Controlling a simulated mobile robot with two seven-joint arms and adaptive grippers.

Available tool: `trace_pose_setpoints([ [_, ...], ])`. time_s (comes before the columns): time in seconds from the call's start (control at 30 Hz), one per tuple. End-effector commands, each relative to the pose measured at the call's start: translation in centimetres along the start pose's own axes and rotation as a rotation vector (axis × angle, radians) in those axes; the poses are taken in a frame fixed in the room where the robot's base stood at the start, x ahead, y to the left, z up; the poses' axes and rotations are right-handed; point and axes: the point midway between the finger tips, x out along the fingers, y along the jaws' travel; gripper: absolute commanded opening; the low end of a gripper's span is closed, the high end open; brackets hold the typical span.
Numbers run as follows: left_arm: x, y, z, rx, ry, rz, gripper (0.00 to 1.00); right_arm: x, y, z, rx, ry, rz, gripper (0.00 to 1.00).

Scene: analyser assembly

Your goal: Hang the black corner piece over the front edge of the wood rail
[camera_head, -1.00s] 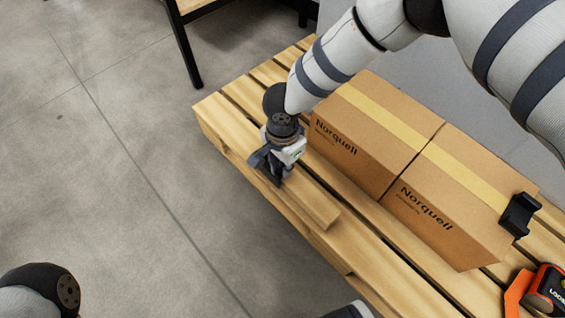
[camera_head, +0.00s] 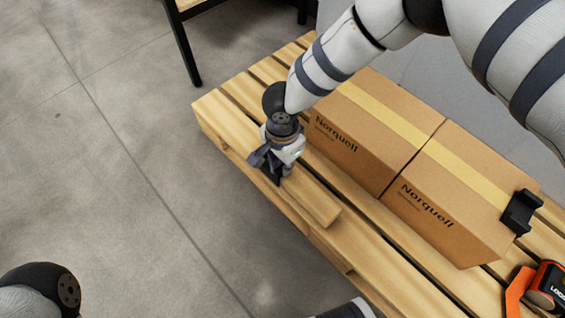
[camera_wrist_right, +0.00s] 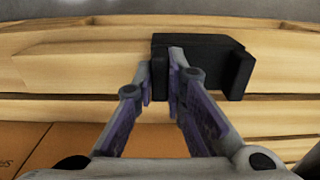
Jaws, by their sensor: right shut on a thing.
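My right gripper (camera_head: 281,164) is shut on a black corner piece (camera_head: 266,163) at the front left part of the wooden pallet. In the right wrist view the corner piece (camera_wrist_right: 212,47) is a dark angled block, with the fingers (camera_wrist_right: 163,75) closed about its left part. The piece is at the wood rail (camera_head: 313,201), a short raised plank along the pallet's front edge. I cannot tell whether the piece touches the rail or hangs over its edge. My left gripper is not in view.
Two cardboard boxes (camera_head: 423,222) marked Norquell stand behind the rail. Another black corner piece (camera_head: 520,213) sits on the right box's edge. An orange and black tool (camera_head: 546,287) lies at the far right. Open concrete floor (camera_head: 120,190) is to the left.

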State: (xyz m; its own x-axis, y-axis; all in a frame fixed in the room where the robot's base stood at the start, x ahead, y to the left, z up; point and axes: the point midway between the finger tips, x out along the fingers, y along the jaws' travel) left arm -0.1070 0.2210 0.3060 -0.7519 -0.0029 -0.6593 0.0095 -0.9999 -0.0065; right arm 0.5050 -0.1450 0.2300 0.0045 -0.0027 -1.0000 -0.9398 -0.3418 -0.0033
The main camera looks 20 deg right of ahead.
Motion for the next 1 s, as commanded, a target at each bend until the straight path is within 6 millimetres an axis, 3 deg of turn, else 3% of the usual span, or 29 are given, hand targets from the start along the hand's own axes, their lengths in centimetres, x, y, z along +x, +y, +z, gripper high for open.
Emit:
trace_pose_setpoints([
  [0.2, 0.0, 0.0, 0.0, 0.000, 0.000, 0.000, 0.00, 0.0, 0.0, 0.0, 0.001, 0.000, 0.000, 0.00],
  [0.23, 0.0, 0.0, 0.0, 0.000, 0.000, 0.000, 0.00, 0.0, 0.0, 0.0, 0.001, 0.000, 0.000, 0.18],
  [0.3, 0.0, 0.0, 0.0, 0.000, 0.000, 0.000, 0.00, 0.0, 0.0, 0.0, 0.001, 0.000, 0.000, 0.34],
  [0.67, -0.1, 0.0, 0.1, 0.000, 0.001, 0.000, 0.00, -0.3, 0.0, 0.0, 0.001, 0.000, 0.000, 0.35],
  [1.0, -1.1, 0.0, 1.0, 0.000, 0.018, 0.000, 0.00, -3.3, -0.1, 0.0, 0.001, 0.001, -0.003, 0.35],
])
